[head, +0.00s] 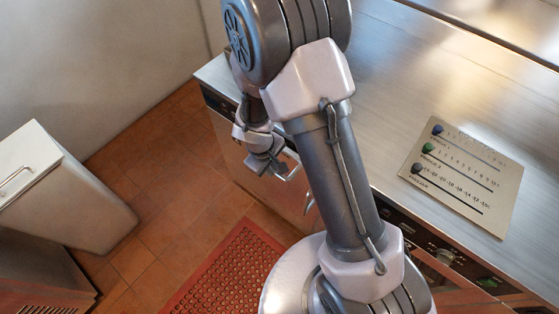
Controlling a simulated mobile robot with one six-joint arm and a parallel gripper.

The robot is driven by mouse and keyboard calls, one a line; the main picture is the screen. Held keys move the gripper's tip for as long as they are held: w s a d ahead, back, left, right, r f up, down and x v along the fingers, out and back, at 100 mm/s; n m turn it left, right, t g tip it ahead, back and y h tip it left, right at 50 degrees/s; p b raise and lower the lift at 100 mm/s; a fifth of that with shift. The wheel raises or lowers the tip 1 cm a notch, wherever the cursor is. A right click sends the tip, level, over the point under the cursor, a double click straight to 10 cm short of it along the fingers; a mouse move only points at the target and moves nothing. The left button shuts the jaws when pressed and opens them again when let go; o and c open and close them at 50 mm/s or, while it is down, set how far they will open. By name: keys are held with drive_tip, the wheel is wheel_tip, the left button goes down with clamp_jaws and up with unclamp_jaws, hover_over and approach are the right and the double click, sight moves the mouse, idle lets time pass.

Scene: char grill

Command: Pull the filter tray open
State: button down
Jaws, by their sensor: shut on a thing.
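My gripper (277,168) is beside the front of the steel counter, left of my arm's thick link. It is shut on what looks like a thin metal handle on the counter's front. The fingertips are small in this view, and the exact grip is hard to make out. The filter tray itself cannot be told clearly from the reflective front panels; my arm hides much of that front, so how far it is open does not show.
The steel counter (420,90) fills the right, with a slider panel (462,180) on top and knobs (445,257) along its front edge. A red perforated mat (225,270) lies on the tiled floor. A pale bin (75,190) stands at left. Floor between is clear.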

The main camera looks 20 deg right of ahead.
drive_tip(key=s+a+b, duration=0.4)
drive_tip(key=s+a, duration=0.4)
drive_tip(key=a, duration=0.3)
drive_tip(key=shift+b, duration=0.3)
drive_tip(key=c, duration=1.4)
unclamp_jaws()
drive_tip(key=shift+o, duration=0.2)
drive_tip(key=shift+r, duration=0.1)
wheel_tip(320, 180, up, 17)
drive_tip(key=s+a+p, duration=0.2)
drive_tip(key=p, duration=0.5)
drive_tip(key=shift+a+p, duration=0.3)
drive_tip(key=shift+p, duration=0.1)
